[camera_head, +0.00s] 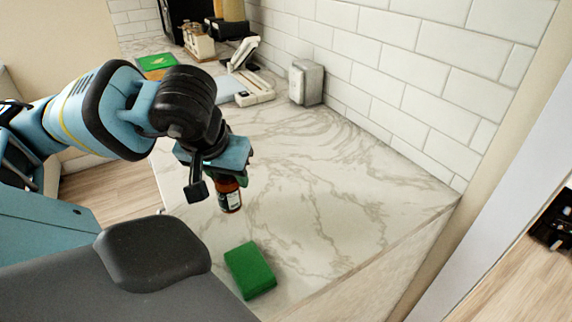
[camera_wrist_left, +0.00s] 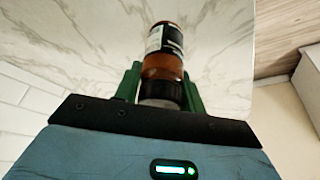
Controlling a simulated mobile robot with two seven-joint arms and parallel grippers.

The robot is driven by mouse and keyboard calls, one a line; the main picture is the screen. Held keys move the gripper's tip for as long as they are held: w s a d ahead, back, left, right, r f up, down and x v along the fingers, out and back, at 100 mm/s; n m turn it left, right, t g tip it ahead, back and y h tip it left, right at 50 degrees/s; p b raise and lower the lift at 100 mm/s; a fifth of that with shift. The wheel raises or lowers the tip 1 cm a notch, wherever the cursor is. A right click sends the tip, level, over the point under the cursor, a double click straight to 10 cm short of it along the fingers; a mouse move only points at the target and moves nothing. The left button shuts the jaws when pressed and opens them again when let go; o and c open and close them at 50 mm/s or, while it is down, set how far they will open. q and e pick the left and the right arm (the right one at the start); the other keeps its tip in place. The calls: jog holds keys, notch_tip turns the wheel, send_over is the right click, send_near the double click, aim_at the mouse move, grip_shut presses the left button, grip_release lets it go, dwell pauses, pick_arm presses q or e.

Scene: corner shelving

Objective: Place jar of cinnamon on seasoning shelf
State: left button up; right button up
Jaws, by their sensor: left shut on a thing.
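The jar (camera_head: 230,197) is a small brown jar with a dark and white label. It hangs upright below my left gripper (camera_head: 223,178) in the head view, over the marble counter. In the left wrist view the jar (camera_wrist_left: 165,62) sits between the two green fingers of my left gripper (camera_wrist_left: 160,90), which are shut on it near its dark cap. Whether the jar's base touches the counter is hard to tell. The label cannot be read. The seasoning shelf cannot be made out for certain. My right gripper is not in view.
A green block (camera_head: 250,270) lies on the marble counter (camera_head: 330,195) near its front edge. A grey metal box (camera_head: 306,82) stands by the tiled wall. A white device (camera_head: 248,88), a wooden rack with jars (camera_head: 198,42) and a green board (camera_head: 157,62) are farther back.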

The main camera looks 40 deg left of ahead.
pick_arm(q)
jog(key=shift+w+a, duration=0.1)
jog(key=shift+w, duration=0.05)
jog(key=w+a+f+p, duration=0.1)
jog(key=w, duration=0.4)
jog(key=w+a+f, duration=0.2)
jog(key=w, duration=0.3)
jog(key=w+a+f+p, duration=0.1)
jog(key=w+a+f, duration=0.1)
jog(key=w, duration=0.2)
jog(key=shift+w+a+p, duration=0.15)
jog(key=shift+w+p, duration=0.15)
jog(key=shift+w, duration=0.1)
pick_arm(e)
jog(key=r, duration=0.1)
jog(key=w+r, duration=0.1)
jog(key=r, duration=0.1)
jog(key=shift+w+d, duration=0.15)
